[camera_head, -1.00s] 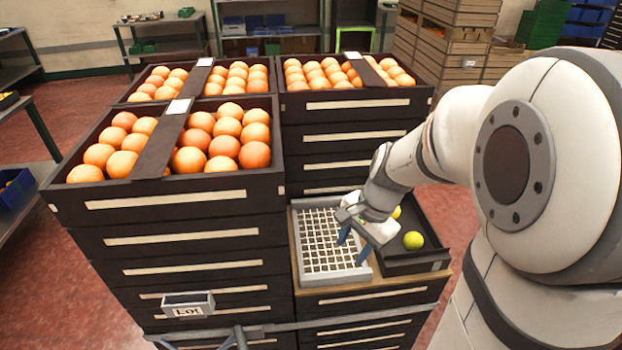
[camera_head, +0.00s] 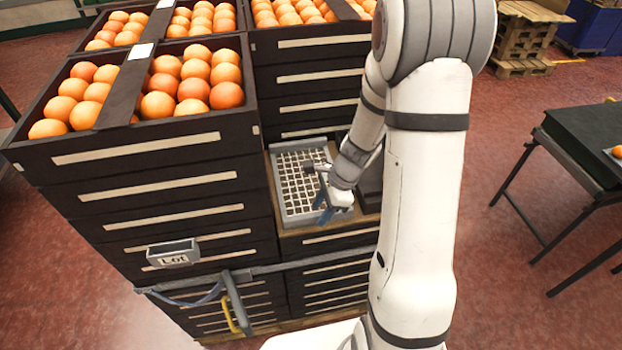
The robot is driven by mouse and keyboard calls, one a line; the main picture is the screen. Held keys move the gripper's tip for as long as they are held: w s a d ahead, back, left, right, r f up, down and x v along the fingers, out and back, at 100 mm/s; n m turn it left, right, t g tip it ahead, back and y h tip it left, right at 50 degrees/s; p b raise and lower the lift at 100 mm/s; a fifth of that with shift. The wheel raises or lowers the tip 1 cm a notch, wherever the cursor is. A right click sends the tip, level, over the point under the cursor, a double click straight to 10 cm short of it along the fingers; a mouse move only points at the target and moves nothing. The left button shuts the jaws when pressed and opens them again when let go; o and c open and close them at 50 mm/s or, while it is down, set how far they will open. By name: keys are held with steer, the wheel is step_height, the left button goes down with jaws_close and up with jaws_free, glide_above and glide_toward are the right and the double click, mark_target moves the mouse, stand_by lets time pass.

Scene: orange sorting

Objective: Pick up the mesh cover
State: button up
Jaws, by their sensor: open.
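The mesh cover (camera_head: 294,186), a white grid in a light grey frame, lies flat on a low stack in the middle of the view. My gripper (camera_head: 316,192) is open over its right half, with blue fingertips pointing down. I cannot tell whether the fingers touch the mesh. No part of the cover is visibly lifted. My arm hides the area just right of it.
Tall dark crates of oranges (camera_head: 140,175) stand left of and behind the cover. A dark tray (camera_head: 370,186) beside it is mostly hidden by my arm. A dark table (camera_head: 590,130) stands at right.

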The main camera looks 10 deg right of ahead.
steer(key=shift+a+f, duration=0.15)
steer(key=shift+f, duration=0.2)
steer(key=shift+c, duration=0.2)
jaws_close()
